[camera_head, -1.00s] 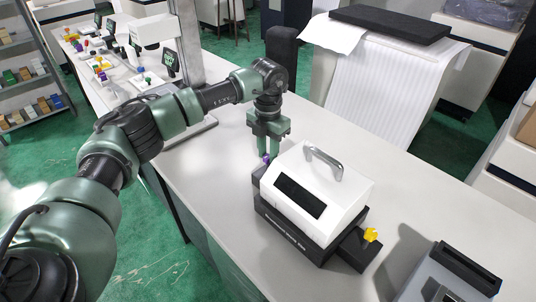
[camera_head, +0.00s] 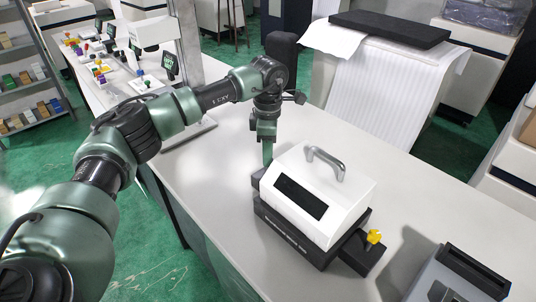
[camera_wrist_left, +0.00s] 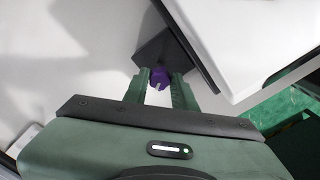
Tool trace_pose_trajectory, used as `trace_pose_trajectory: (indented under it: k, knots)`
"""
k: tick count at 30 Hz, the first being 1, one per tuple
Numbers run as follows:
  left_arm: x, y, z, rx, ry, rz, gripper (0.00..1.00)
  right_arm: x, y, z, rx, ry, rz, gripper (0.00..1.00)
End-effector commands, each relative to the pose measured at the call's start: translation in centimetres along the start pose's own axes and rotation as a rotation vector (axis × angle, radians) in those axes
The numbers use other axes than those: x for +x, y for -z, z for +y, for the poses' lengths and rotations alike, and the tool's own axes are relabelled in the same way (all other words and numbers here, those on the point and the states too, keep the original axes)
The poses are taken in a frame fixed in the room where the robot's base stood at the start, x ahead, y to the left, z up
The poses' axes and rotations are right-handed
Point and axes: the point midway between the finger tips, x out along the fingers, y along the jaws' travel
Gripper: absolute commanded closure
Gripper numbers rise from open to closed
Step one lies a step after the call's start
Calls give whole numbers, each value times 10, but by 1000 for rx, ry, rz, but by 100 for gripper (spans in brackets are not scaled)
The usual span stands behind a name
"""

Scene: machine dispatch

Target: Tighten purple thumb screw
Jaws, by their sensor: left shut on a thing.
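The purple thumb screw (camera_wrist_left: 160,77) sits on a dark block (camera_wrist_left: 160,48) at the side of the white-topped machine (camera_head: 322,192). My left gripper (camera_head: 267,158) reaches down at the machine's far left corner. In the left wrist view, the left gripper's fingertips (camera_wrist_left: 161,80) are on either side of the purple screw, and they are shut on it. In the head view the purple screw is hidden by the fingers, which show nearly edge-on. My right gripper is not in view.
A yellow thumb screw (camera_head: 374,237) stands on a dark block on the machine's right side. A silver handle (camera_head: 326,160) arches over the machine's top. A grey device (camera_head: 462,280) stands at the lower right. The white table (camera_head: 225,195) is clear left of the machine.

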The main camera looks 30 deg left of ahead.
Motion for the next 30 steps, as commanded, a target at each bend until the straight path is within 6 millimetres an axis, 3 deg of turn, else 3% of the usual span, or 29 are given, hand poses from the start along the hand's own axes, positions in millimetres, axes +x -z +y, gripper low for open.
trace_pose_trajectory:
  k: [18,30]
  knots:
    - [2,1,0,532,4,4,100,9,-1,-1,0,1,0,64]
    - [1,2,0,688,4,4,100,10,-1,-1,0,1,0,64]
